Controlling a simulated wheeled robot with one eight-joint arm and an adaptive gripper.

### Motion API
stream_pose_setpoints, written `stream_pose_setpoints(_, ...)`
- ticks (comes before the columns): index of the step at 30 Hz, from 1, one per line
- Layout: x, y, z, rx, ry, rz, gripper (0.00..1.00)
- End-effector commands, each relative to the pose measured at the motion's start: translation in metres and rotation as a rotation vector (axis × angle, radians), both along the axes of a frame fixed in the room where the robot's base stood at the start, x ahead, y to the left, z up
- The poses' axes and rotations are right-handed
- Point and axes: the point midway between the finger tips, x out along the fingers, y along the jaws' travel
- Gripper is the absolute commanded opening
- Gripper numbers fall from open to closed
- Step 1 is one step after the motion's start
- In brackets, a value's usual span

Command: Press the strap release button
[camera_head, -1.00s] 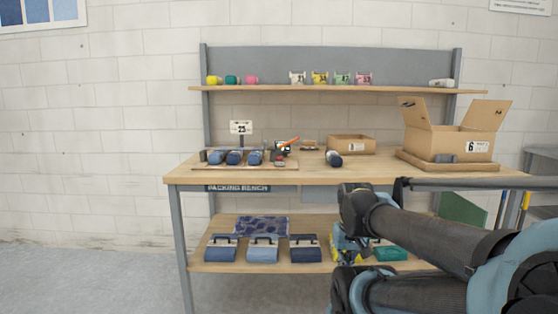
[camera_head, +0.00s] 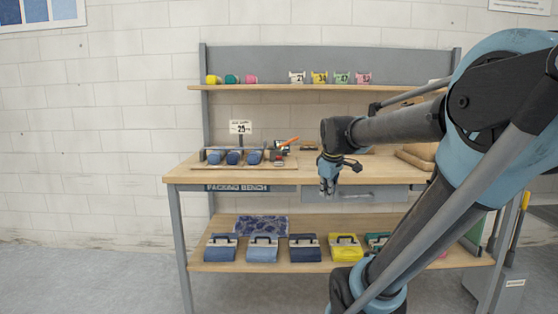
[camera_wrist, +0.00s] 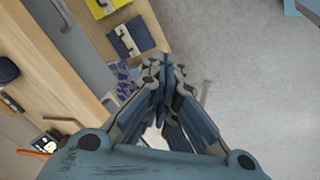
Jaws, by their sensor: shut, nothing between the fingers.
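A small dark device with an orange handle (camera_head: 289,142) stands on the bench top, left of my gripper. In the wrist view the orange handle (camera_wrist: 38,151) and a dark piece with a pale patch show at the lower left. I cannot make out the strap release button on it. My gripper (camera_head: 327,190) hangs with its fingers pointing down, in front of the bench's front edge and apart from the device. Its fingers (camera_wrist: 157,85) are together and empty in the wrist view.
The bench top (camera_head: 225,176) holds a rack of blue rolls (camera_head: 235,157) beside a sign (camera_head: 240,127). The lower shelf (camera_head: 275,264) holds several cases (camera_head: 263,247). The upper shelf (camera_head: 270,87) carries small coloured items. My arm covers the bench's right side.

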Motion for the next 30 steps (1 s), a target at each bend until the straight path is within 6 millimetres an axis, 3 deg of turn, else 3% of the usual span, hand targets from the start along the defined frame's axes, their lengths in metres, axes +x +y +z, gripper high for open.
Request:
stream_pose_setpoints(15, 0.153, 0.047, 0.088, -0.275, -0.143, 0.551, 0.00)
stream_pose_setpoints(30, 0.297, 0.114, 0.146, -0.603, -0.276, 1.050, 0.00)
